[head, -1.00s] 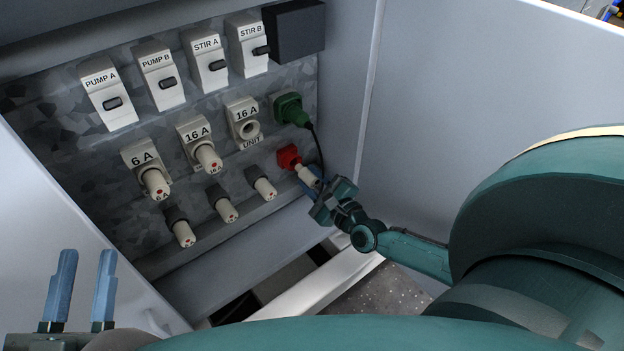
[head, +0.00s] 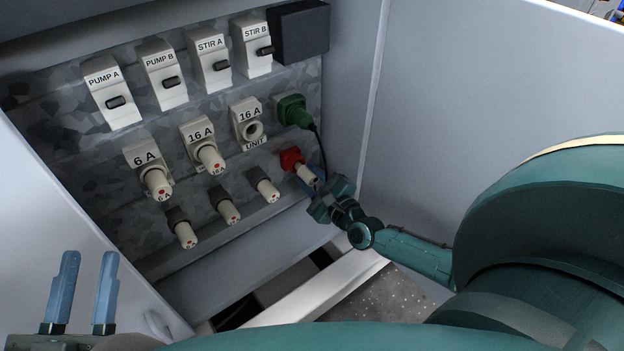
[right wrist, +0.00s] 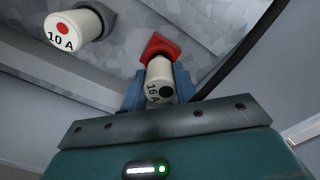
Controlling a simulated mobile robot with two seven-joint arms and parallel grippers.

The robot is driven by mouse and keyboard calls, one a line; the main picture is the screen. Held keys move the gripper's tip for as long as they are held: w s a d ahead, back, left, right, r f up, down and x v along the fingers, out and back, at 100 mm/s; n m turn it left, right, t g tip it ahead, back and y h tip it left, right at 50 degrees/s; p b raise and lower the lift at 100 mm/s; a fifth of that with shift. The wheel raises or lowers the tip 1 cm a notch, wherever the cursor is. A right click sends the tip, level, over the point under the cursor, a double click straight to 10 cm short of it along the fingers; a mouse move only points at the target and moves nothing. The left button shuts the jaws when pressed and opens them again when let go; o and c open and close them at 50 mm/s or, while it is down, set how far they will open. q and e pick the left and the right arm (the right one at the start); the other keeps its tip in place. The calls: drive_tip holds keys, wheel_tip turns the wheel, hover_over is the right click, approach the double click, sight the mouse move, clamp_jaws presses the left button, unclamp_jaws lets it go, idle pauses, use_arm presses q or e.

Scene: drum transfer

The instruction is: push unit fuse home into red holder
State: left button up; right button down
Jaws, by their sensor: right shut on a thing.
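The red holder (head: 291,158) is mounted low on the panel, right of the row of grey holders. The unit fuse (head: 306,173), a cream cylinder, points into it. In the right wrist view the fuse (right wrist: 159,80) shows "16 A" and a dark dot on its end, and its far end meets the red holder (right wrist: 160,46). How deep it sits I cannot tell. My right gripper (head: 316,186) is shut on the fuse, with blue fingers on both sides of it (right wrist: 158,92). My left gripper (head: 84,295) is open and empty at the lower left, away from the panel.
The UNIT 16 A socket (head: 252,130) above is empty. A green plug (head: 293,111) with a black cable hangs close above the red holder. A grey holder with a 10 A fuse (right wrist: 73,30) is beside it. The cabinet's right wall (head: 440,100) stands close.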

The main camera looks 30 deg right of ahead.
use_arm(q)
drive_tip(key=shift+f+b, duration=0.35)
use_arm(e)
drive_tip(key=shift+w, duration=0.8)
use_arm(q)
drive_tip(key=shift+f, duration=0.15)
use_arm(e)
drive_tip(key=c, duration=1)
unclamp_jaws()
drive_tip(key=shift+s, duration=0.5)
use_arm(q)
drive_tip(key=p, duration=0.3)
drive_tip(key=shift+s+r+n+g+y+p, duration=0.25)
drive_tip(key=shift+r+n+g+y+p, duration=0.05)
drive_tip(key=shift+r+n+g+y, duration=0.1)
use_arm(e)
drive_tip(key=s, duration=1.2)
drive_tip(key=shift+d, duration=0.45)
